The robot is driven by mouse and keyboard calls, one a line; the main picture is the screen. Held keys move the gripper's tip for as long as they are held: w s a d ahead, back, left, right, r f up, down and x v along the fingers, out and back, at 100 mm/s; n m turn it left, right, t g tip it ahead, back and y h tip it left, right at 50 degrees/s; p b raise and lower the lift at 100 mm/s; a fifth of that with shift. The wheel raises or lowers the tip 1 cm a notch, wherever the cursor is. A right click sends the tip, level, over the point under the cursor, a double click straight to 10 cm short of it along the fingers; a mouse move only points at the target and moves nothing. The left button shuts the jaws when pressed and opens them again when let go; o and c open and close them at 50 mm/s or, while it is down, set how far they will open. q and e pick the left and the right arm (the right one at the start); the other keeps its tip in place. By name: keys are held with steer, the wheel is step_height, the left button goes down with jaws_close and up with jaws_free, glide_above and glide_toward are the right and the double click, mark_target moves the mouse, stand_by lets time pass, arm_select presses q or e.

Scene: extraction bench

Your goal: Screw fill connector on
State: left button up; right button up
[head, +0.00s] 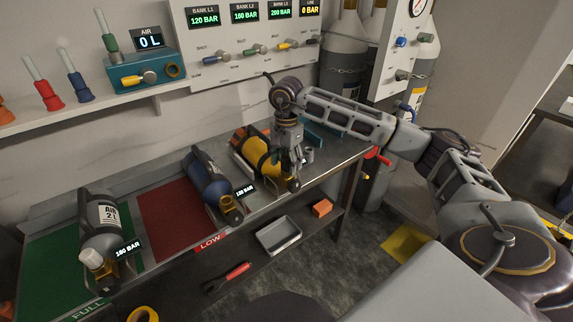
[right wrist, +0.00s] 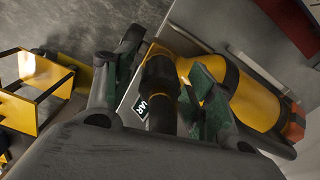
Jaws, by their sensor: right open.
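A yellow cylinder (head: 262,152) lies in a cradle on the bench, its valve end toward the front edge. My right gripper (head: 292,172) is over that end, pointing down, and hides part of it. In the right wrist view the open fingers (right wrist: 155,95) stand on either side of a black round part (right wrist: 160,80) with a brass-coloured piece below it. Contact with the fingers cannot be told. The yellow cylinder (right wrist: 255,100) also shows there, to the right. I cannot clearly identify a separate fill connector. My left gripper is not in view.
A blue cylinder (head: 205,180) and a grey cylinder (head: 103,225) lie further left on the bench. The fill panel (head: 235,50) with valves and pressure displays is behind. A metal tray (head: 279,236) and orange block (head: 322,208) are on the lower shelf.

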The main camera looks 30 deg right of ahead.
steer(key=shift+n+b, duration=0.3)
steer(key=shift+n, duration=1.2)
steer(key=c, duration=1.2)
